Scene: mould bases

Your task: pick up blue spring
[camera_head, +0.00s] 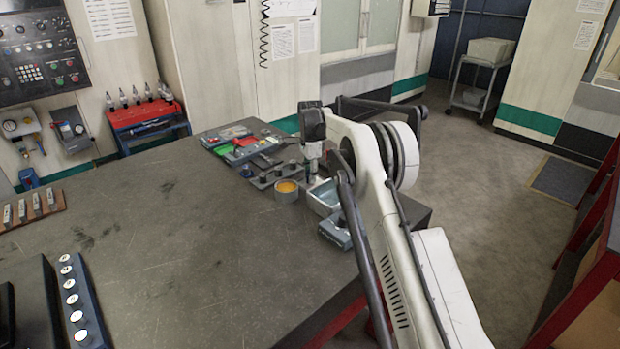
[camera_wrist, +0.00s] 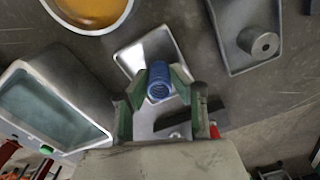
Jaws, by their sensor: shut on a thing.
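The blue spring (camera_wrist: 159,84) shows in the wrist view between the fingers of my gripper (camera_wrist: 157,92). The gripper is shut on it, with a finger on each side. Behind the spring is a small metal tray (camera_wrist: 130,58) with a pale inside. I cannot tell whether the spring still touches the tray. In the head view my gripper (camera_head: 312,172) points down over the far right part of the table, and the spring is too small or hidden to make out there.
A round tub of orange liquid (camera_head: 287,191) and a light-blue-filled bin (camera_head: 324,197) stand close to my gripper.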

